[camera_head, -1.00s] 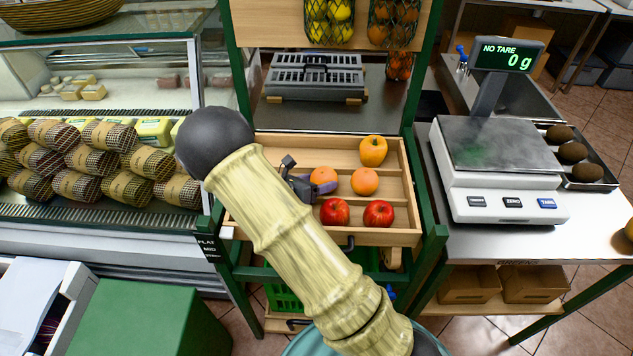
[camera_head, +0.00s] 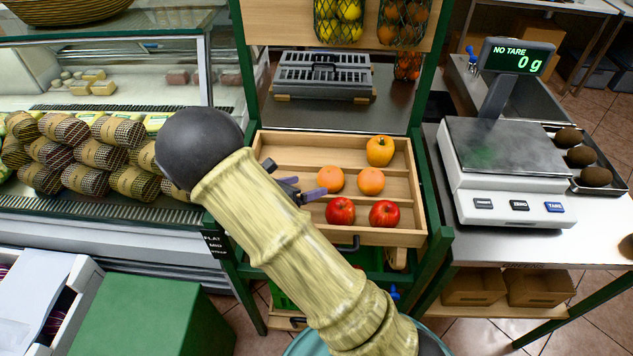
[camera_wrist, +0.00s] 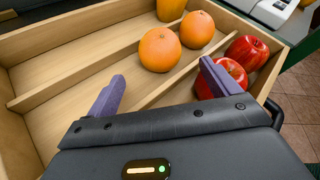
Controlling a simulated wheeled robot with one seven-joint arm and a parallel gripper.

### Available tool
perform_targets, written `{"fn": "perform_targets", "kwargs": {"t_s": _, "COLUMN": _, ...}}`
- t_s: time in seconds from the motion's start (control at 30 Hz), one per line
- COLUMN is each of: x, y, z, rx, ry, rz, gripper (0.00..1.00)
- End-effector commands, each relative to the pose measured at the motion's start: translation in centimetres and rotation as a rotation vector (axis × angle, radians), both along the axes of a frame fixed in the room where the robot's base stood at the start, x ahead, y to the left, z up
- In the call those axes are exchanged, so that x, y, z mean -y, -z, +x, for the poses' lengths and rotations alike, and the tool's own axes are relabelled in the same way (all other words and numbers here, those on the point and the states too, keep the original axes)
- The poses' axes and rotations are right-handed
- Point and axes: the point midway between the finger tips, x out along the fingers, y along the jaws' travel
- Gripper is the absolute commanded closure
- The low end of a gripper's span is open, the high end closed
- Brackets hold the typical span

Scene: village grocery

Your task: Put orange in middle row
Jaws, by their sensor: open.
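Two oranges lie side by side in the middle row of a wooden tray (camera_head: 270,148) with three rows. The left orange (camera_head: 331,179) and the right orange (camera_head: 371,181) also show in the wrist view, the nearer one (camera_wrist: 160,49) and the farther one (camera_wrist: 197,29). My gripper (camera_head: 308,189) is open and empty, just left of the left orange. In the wrist view its purple fingers (camera_wrist: 158,84) are spread, with the nearer orange beyond them and apart from them. My arm hides the tray's left part in the head view.
A yellow-orange pepper (camera_head: 380,151) lies in the back row, and two red apples (camera_head: 340,212) in the front row. A scale (camera_head: 508,170) reading 0 g stands to the right. Netted goods (camera_head: 100,155) fill the left counter.

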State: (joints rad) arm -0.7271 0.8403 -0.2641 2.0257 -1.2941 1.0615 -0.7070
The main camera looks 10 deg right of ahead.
Motion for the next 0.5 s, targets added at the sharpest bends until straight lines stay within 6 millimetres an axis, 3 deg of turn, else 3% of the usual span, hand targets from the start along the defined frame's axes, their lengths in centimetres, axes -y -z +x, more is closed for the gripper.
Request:
{"fn": "perform_targets", "kwargs": {"t_s": 0.2, "x": -3.1, "y": -1.4, "z": -1.4, "rx": 0.002, "ry": -0.003, "rz": 0.001, "gripper": 0.12}}
{"fn": "perform_targets", "kwargs": {"t_s": 0.5, "x": -3.9, "y": -1.7, "z": -1.9, "rx": 0.000, "ry": -0.001, "rz": 0.000, "gripper": 0.12}}
